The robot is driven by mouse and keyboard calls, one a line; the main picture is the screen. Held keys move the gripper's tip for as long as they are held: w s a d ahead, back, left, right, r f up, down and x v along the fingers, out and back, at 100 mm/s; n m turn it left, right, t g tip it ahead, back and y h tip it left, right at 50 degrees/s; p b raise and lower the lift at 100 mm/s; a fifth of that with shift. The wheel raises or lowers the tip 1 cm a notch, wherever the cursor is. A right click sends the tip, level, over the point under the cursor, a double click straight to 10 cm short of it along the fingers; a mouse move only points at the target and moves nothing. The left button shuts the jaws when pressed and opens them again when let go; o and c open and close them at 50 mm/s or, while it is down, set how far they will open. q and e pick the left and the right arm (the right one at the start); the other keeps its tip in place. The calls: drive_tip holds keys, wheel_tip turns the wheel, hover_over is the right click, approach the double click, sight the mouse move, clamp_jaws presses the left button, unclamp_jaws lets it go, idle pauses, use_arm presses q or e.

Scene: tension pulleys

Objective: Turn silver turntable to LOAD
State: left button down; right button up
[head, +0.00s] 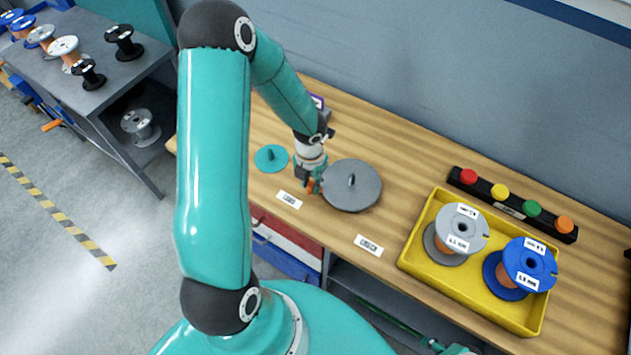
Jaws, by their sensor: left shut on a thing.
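The silver turntable (358,192) is a round grey disc with a short upright peg in its middle, lying on the wooden bench. My left gripper (313,186) is at its left rim, shut on a small orange part, which looks like the turntable's handle and is mostly hidden by the fingers. A white label reading LOAD (289,200) lies on the bench just left of and nearer than the gripper. A second white label, seemingly CHECK (369,245), lies in front of the disc.
A small teal disc with a peg (271,157) sits left of the gripper. A yellow tray (412,260) with a grey and a blue spool stands at right. Behind it is a black bar with coloured buttons (500,192). A grey table (120,75) with several spools stands at far left.

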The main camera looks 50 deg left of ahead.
use_arm(q)
drive_tip(key=shift+w+a+r, duration=0.1)
drive_tip(key=shift+w+a, duration=0.05)
idle(0.3)
drive_tip(key=c, duration=0.9)
unclamp_jaws()
drive_tip(key=shift+c, duration=0.2)
wheel_tip(320, 180, up, 12)
